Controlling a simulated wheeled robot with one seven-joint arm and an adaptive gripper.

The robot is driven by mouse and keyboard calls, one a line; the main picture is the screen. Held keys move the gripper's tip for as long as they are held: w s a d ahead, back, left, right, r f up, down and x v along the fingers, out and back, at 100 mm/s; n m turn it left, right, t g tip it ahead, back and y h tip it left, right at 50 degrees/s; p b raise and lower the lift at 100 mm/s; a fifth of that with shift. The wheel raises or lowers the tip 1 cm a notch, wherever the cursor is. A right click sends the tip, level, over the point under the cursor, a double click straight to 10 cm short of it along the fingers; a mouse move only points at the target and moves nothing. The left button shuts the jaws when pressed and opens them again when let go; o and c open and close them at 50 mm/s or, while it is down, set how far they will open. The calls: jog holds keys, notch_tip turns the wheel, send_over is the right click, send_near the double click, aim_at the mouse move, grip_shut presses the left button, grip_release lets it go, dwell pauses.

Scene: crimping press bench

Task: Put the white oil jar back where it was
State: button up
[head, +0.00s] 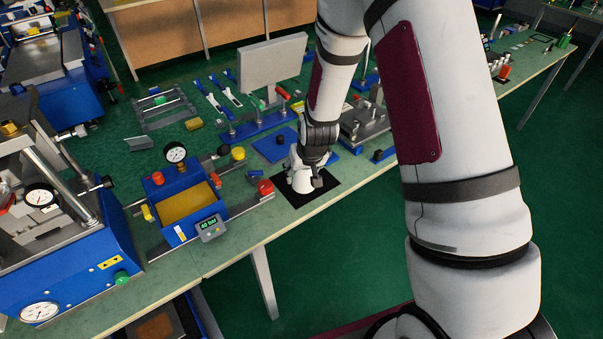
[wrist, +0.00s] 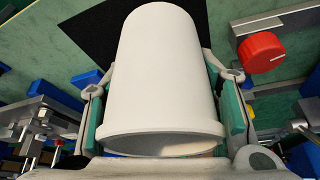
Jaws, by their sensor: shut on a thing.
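The white oil jar (head: 300,182) is between the fingers of my gripper (head: 305,165), over the left part of a black square mat (head: 317,194) at the bench's front edge. I cannot tell if its base touches the mat. In the wrist view the jar (wrist: 163,65) fills the middle, with the green-padded fingers of my gripper (wrist: 163,95) shut on its two sides. The black mat (wrist: 95,28) shows behind the jar, at its upper left. My arm and gripper hide part of the jar in the head view.
Left of the mat stands a blue press unit with a gauge (head: 176,153) and a red knob (head: 265,187); a red knob (wrist: 262,52) is close on the right in the wrist view. A blue plate (head: 268,150) lies behind. The green floor lies in front.

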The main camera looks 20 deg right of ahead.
jog(key=shift+w+d+f, duration=0.1)
jog(key=shift+w+d, duration=0.1)
jog(key=shift+w, duration=1)
jog(key=shift+w+d+f, duration=0.1)
jog(key=shift+w+f, duration=0.1)
jog(key=shift+f, duration=1.6)
jog(key=o, duration=1.4)
jog(key=shift+f, duration=0.1)
